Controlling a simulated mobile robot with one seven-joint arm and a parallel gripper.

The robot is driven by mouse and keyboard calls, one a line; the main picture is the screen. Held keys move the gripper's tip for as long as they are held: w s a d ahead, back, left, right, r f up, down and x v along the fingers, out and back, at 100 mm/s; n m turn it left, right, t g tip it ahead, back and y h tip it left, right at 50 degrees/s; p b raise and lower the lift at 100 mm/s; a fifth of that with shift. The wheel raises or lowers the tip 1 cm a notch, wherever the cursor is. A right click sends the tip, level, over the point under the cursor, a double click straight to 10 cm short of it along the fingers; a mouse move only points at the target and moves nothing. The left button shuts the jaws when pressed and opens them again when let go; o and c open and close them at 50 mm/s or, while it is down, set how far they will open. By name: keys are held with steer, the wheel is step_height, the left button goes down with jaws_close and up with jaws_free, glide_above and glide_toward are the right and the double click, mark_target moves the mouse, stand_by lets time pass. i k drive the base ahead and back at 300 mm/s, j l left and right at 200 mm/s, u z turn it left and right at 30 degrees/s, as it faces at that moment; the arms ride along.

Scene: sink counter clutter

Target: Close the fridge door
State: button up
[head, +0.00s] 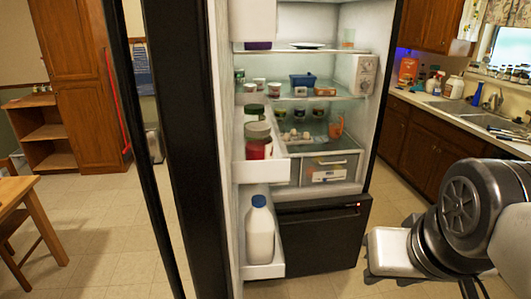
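The fridge door (178,120) stands wide open in the head view, swung toward me. Its dark edge rises left of centre, and its long black handle (128,130) is farther left. White bins (262,271) on its inner side hold jars and a white milk jug with a blue cap (260,229). The fridge interior (352,170) is exposed to the right of the door. My gripper (385,252) is at the lower right, apart from the door, in front of the fridge's right side. Its fingers are too unclear to tell whether they are open.
A black lower drawer (320,236) sits below the fridge compartment and looks shut. A counter with a sink (450,105) and several bottles runs along the right. A wooden table (22,200) stands at left. Tiled floor (110,225) is clear left of the door.

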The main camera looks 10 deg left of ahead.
mark_target(189, 43)
steer(key=k+j, duration=0.15)
steer(key=j, duration=0.25)
steer(key=k+j, duration=0.15)
steer(key=j, duration=0.2)
steer(key=k+j, duration=0.1)
steer(key=j, duration=0.3)
steer(key=k+j, duration=0.15)
steer(key=j, duration=0.2)
steer(key=k+j, duration=0.15)
steer(key=j, duration=0.25)
